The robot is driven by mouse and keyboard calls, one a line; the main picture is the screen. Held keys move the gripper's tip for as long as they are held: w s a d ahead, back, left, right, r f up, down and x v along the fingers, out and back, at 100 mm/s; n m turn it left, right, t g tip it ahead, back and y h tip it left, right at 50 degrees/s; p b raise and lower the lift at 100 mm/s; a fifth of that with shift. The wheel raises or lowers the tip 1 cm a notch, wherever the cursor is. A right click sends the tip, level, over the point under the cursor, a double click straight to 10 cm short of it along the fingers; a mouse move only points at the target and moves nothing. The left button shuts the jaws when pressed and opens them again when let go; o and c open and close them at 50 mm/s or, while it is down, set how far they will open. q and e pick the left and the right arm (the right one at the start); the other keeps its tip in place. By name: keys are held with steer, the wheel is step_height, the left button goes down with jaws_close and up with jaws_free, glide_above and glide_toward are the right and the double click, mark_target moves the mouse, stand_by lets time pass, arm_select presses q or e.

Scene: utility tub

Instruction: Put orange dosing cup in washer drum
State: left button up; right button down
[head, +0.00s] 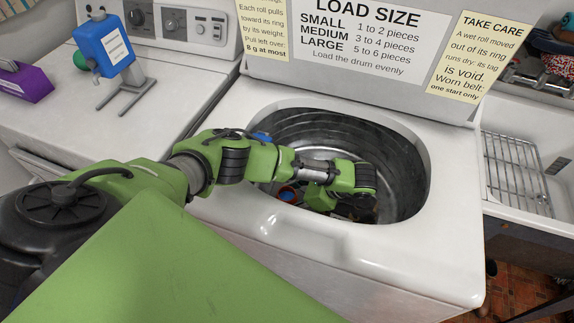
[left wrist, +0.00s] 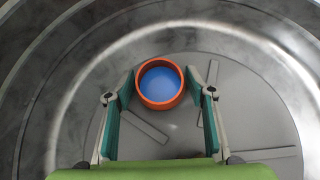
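The orange dosing cup (left wrist: 160,84), with a blue inside, is upright between the fingertips of my left gripper (left wrist: 160,80) in the left wrist view. Both fingers appear to touch its sides. The grey metal drum floor lies below; I cannot tell whether the cup touches it. In the head view my arm reaches over the rim into the washer drum (head: 405,165). My right gripper is not in view.
The white washer top (head: 455,190) surrounds the drum opening. A sign panel (head: 365,40) stands behind it. A blue dispenser (head: 115,45) and a purple box (head: 25,82) are on the left machine. A sink with a wire rack (head: 515,170) is at right.

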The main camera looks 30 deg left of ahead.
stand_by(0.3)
arm_select(q)
steer(key=p+v, duration=0.3)
steer(key=v, duration=0.9)
steer(key=shift+r+p, duration=0.2)
steer(key=shift+p, duration=0.1)
